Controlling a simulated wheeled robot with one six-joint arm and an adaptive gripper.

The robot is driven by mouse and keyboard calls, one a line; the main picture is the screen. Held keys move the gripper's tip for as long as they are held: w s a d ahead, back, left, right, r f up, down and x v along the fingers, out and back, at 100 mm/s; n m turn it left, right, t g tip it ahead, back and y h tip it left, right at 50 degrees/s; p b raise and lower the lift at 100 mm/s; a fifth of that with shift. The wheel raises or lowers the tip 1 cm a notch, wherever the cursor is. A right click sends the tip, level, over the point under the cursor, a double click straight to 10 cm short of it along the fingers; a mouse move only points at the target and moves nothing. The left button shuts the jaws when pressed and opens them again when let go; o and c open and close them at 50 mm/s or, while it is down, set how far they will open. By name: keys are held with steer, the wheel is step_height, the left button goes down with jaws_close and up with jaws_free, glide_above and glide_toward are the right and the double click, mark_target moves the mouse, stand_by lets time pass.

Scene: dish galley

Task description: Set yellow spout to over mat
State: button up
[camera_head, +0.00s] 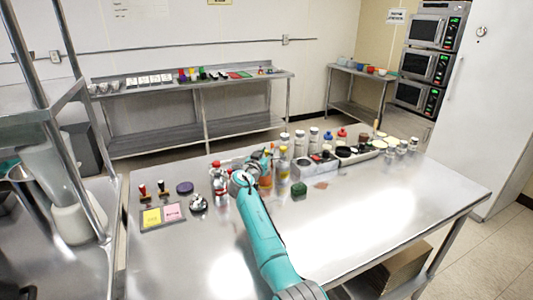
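My teal arm reaches across the steel table to a row of bottles, and my gripper (266,157) is at its far end among them. It is small and partly hidden by my own wrist, so I cannot tell whether it is open or holds anything. A bottle with yellow in it (284,168) stands just right of my gripper. An orange bottle (266,181) is just below it. I cannot make out which thing is the yellow spout. A flat grey board with a yellow square (151,218) and a pink square (172,212) lies at the table's left; no other mat is clear.
Red-capped bottles (219,180) stand left of my arm. A dark purple disc (185,188) and small stamp-like items (162,187) lie behind the board. A green item (299,189) lies right of my arm. Bottles and jars crowd the back edge. The table's right front (400,215) is clear.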

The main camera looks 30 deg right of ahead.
steer(key=shift+o, duration=0.2)
steer(key=v, duration=1.2)
steer(key=shift+r, duration=0.1)
stand_by(0.3)
